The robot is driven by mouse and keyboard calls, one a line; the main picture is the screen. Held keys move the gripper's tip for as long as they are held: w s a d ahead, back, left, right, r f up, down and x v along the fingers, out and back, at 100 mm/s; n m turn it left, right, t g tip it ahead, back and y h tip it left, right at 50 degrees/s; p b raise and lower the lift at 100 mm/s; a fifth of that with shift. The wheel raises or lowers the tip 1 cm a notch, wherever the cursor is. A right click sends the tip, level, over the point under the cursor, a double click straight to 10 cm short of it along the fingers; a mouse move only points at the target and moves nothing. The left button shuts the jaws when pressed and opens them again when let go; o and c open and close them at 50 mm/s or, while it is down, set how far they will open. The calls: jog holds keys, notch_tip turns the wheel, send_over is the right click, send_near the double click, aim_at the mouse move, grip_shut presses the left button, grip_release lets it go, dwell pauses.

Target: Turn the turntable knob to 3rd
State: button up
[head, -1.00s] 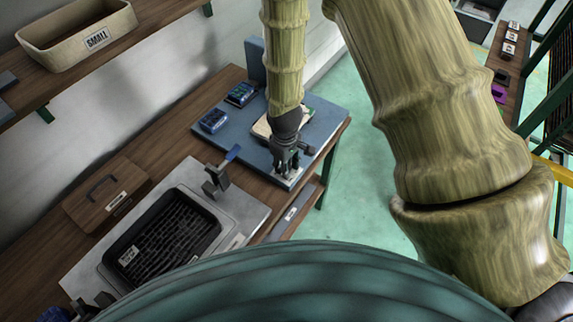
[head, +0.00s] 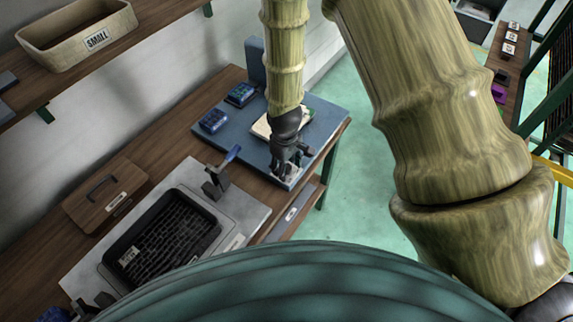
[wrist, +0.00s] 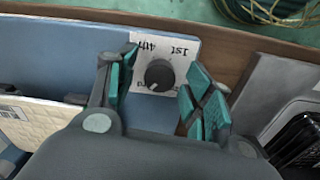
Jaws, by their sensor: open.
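The turntable knob (wrist: 159,75) is a round dark dial on a white label plate (wrist: 140,42) in the wrist view. The labels read upside down there, with "1st" and "4th" above the knob; the lower labels are partly hidden. A faint light mark shows near the knob's lower edge, but I cannot tell its exact pointing. My gripper (wrist: 161,80) is open, its teal-padded fingers on the left and right of the knob with gaps visible. In the head view my gripper (head: 287,168) is over the near corner of the blue panel (head: 240,144) and hides the knob.
Blue boxes (head: 213,120) and a cream board (head: 262,127) are on the blue panel. Green floor is at the right.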

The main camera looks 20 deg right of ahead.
notch_tip(320, 180, up, 12)
jog(key=shift+a, duration=0.15)
dwell(0.7)
jog(key=shift+s+a, duration=0.1)
dwell(0.4)
